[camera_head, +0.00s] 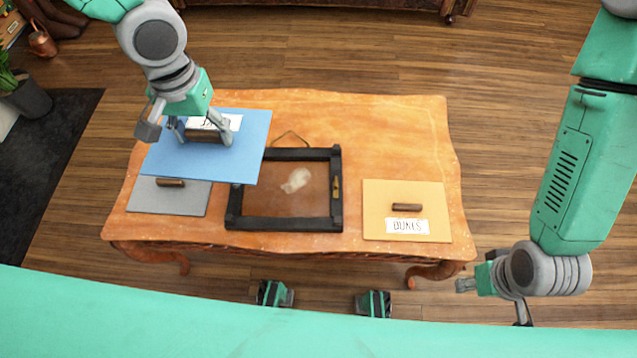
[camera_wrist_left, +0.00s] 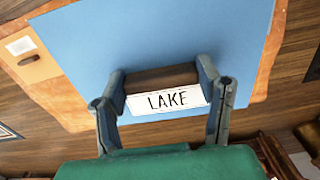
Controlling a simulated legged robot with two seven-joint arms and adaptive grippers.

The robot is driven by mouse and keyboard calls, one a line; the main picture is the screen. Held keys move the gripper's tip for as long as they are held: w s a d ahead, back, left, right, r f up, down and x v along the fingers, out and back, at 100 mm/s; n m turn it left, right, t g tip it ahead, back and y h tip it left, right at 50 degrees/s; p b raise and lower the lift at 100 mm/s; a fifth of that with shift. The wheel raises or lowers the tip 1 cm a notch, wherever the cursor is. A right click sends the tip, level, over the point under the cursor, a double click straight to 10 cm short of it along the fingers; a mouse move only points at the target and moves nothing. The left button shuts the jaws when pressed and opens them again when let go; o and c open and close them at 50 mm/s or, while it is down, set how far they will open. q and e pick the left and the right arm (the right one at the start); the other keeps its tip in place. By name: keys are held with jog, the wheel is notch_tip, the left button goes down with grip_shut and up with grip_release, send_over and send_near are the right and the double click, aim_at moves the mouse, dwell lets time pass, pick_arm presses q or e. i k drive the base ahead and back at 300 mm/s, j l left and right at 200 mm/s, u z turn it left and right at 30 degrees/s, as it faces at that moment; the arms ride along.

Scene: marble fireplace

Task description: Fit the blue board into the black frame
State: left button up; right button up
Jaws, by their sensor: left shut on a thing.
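The blue board (camera_head: 215,160) has a dark wooden handle and a white label, which reads LAKE in the left wrist view (camera_wrist_left: 172,100). My left gripper (camera_head: 207,135) is shut on the board's handle and holds the board over the left part of the table. The board's right edge overlaps the left side of the black frame (camera_head: 336,205) in the head view. The frame lies on the table with a brown inside bearing a pale patch, a brass piece on its right side and a hanging loop at its back. My right gripper (camera_head: 494,298) is off the table at the right; its opening is unclear.
A grey board (camera_head: 165,198) with a handle lies at the table's left, partly hidden under the blue board. A yellow board (camera_head: 380,222) labelled DUNES lies right of the frame. The table's back right (camera_head: 400,130) is clear.

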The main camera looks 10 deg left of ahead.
aim_at(287, 188)
jog(key=k+j+z, duration=0.2)
jog(key=z, duration=0.3)
jog(key=k+z, duration=0.45)
